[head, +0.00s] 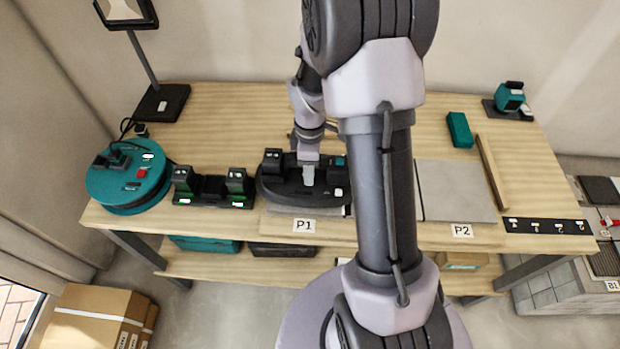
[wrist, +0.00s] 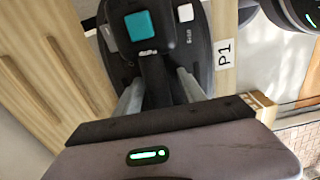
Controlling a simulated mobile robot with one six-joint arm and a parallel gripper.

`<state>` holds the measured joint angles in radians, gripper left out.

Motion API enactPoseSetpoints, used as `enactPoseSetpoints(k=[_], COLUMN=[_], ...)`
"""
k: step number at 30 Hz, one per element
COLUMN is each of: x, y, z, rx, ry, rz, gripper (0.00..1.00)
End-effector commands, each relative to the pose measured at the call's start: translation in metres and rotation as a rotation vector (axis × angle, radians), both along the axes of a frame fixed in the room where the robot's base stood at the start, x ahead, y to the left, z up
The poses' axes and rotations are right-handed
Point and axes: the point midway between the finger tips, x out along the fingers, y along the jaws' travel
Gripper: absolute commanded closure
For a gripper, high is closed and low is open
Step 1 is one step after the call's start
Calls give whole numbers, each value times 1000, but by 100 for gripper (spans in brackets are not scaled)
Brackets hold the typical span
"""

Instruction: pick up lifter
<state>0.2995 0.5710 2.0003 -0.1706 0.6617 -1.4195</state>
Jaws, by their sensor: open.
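The lifter (head: 272,188) is a black rounded tool with a raised handle, a teal button and a white button. It lies on the grey tile at the P1 place on the bench. My gripper (head: 308,176) is down at the lifter's handle. In the wrist view the lifter (wrist: 155,48) fills the upper middle. There my gripper's (wrist: 160,90) two pale fingers stand apart, one on each side of the black handle. My gripper is open; I cannot tell whether a finger touches the handle. My arm hides part of the bench right of the lifter.
A charger with two batteries (head: 213,190) and a round teal cable reel (head: 128,184) stand left of the lifter. A grey tile (head: 455,190) lies at P2. A wooden strip (head: 492,176), a teal block (head: 459,130) and a lamp (head: 160,103) are farther off.

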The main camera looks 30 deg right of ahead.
Motion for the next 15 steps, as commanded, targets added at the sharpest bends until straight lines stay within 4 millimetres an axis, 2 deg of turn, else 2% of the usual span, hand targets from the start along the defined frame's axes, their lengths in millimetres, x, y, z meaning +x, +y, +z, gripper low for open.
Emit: enactPoseSetpoints(k=[15], x=[0], y=[0], z=[-3], rx=[0], ry=[0], rz=[0], gripper=[53])
